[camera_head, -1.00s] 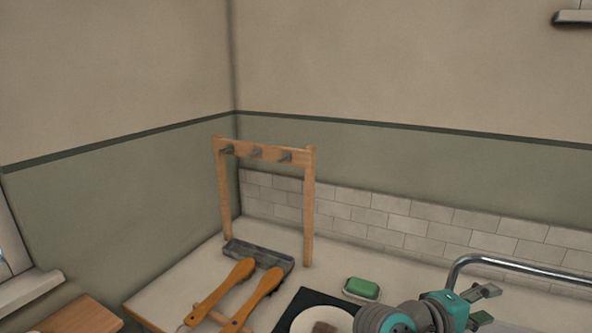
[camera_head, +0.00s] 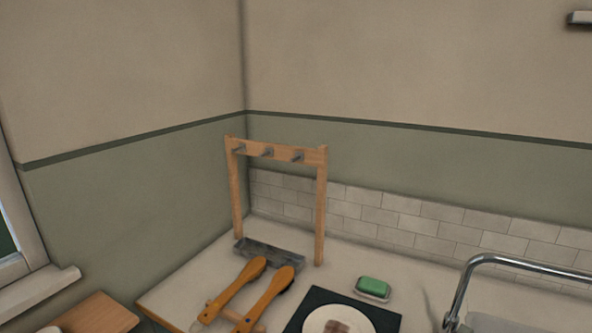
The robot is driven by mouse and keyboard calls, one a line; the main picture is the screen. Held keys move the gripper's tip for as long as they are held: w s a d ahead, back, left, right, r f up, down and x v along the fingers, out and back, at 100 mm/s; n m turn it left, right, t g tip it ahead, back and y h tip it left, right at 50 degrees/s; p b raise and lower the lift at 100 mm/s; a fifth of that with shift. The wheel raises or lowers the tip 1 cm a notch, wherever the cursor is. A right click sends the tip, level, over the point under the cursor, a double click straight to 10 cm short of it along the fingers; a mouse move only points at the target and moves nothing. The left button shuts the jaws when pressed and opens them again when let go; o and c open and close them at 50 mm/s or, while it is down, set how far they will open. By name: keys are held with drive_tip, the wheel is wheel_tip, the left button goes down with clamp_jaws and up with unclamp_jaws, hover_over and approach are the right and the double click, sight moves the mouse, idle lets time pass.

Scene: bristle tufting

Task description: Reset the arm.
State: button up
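My gripper is out of the head view, and no part of my arm shows. Two wooden-handled brushes, a left one (camera_head: 236,285) and a right one (camera_head: 268,298), lie tilted at the front of the counter, their far ends by a grey tray (camera_head: 268,254). A wooden rack (camera_head: 321,205) with metal pegs stands upright behind them, its pegs empty.
A white round dish (camera_head: 314,325) with a brownish piece on it sits on a dark mat (camera_head: 307,299). A green soap bar (camera_head: 374,286) lies in a dish to its right. A metal faucet (camera_head: 467,283) arches at the right. A wooden surface (camera_head: 95,316) is at the lower left.

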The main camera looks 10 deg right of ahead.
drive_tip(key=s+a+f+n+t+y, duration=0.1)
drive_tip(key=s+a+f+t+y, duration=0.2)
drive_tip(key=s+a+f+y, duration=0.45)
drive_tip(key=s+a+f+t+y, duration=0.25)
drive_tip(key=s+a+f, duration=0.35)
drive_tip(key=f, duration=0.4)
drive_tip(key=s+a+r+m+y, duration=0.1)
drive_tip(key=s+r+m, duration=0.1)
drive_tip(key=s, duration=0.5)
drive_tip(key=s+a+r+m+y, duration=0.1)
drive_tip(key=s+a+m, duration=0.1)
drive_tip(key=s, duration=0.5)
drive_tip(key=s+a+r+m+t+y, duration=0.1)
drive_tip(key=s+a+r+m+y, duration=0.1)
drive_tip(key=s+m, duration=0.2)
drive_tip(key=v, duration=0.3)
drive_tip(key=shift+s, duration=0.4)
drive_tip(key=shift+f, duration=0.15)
